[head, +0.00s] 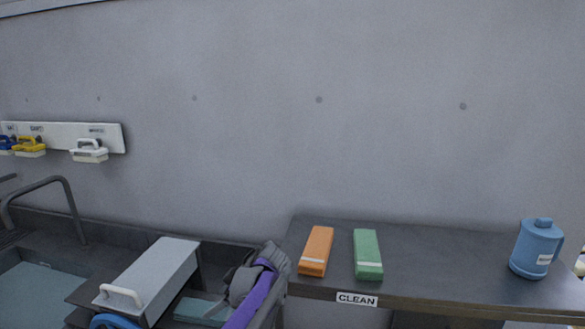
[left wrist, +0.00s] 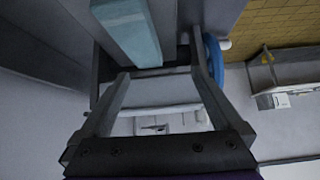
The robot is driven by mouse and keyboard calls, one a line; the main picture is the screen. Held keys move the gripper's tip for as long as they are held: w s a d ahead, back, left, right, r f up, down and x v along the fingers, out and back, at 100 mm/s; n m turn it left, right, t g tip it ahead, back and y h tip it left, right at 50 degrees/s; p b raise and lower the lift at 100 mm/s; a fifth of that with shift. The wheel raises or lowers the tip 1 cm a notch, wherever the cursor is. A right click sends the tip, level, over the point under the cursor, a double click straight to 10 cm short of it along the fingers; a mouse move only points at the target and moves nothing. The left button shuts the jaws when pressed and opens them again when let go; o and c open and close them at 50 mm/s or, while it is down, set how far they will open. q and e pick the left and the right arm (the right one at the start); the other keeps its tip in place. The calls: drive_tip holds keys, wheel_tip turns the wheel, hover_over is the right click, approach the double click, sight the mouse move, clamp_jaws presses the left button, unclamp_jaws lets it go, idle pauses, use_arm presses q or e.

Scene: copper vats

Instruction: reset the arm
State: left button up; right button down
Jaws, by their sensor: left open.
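My left gripper (head: 245,278) is low in the head view, a grey hand on an arm with a purple band. It is over the right part of the sink, just left of the dark worktop. In the left wrist view its two grey fingers (left wrist: 162,76) stand apart, and nothing is clearly held between them. How far the hand is from the sink edge is hard to tell. My right gripper does not show in either view.
A grey box with a white handle (head: 150,280) spans the sink. The worktop (head: 440,270) carries an orange block (head: 316,251), a green block (head: 368,255) and a blue jug (head: 536,248). Handled brushes (head: 89,151) hang on the wall rack. A tap (head: 68,205) rises at left.

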use_arm(q)
drive_tip(key=s+a+r+m+t+h, duration=0.2)
drive_tip(key=s+m+h, duration=0.2)
drive_tip(key=s+m, duration=0.75)
drive_tip(key=s+d+f+m+t+h, duration=0.1)
drive_tip(key=s+f+m+h, duration=0.1)
drive_tip(key=s, duration=0.7)
drive_tip(key=s+d+f+m+t+h, duration=0.1)
drive_tip(key=s+d+f+h, duration=0.1)
drive_tip(key=s+f, duration=0.3)
drive_tip(key=s, duration=0.4)
drive_tip(key=shift+d+m, duration=0.3)
drive_tip(key=shift+m, duration=0.05)
